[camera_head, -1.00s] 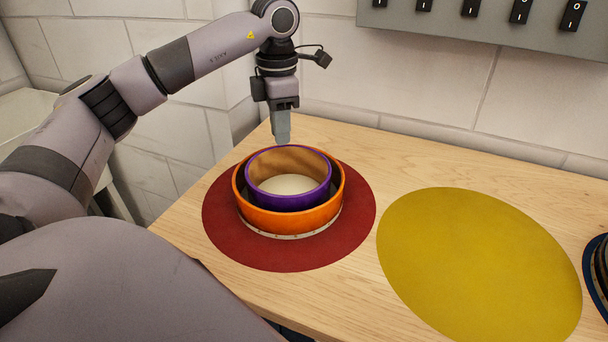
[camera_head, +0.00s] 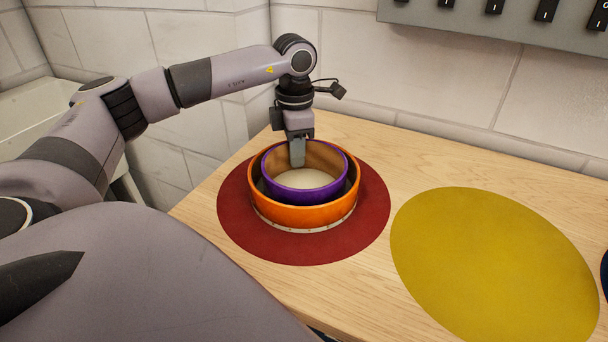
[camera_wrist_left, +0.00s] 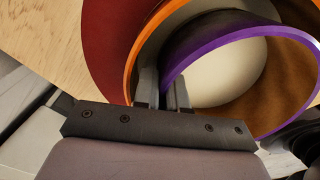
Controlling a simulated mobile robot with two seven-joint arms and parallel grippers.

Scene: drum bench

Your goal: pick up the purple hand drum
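The purple hand drum (camera_head: 305,192) is a short open ring with a tan inside and a pale bottom. It sits nested inside the larger orange drum (camera_head: 300,216), on the dark red round mat (camera_head: 238,225). My left gripper (camera_head: 297,155) points down at the far rim of the purple drum, one finger inside its ring. In the left wrist view the fingers (camera_wrist_left: 163,92) are a little apart, on either side of the purple wall (camera_wrist_left: 190,52). Whether they touch it is hard to see. My right gripper is out of view.
A yellow round mat (camera_head: 495,260) lies bare to the right on the wooden bench (camera_head: 400,150). A dark blue edge shows at the far right. A tiled wall (camera_head: 440,75) with a grey switch panel (camera_head: 480,20) stands behind.

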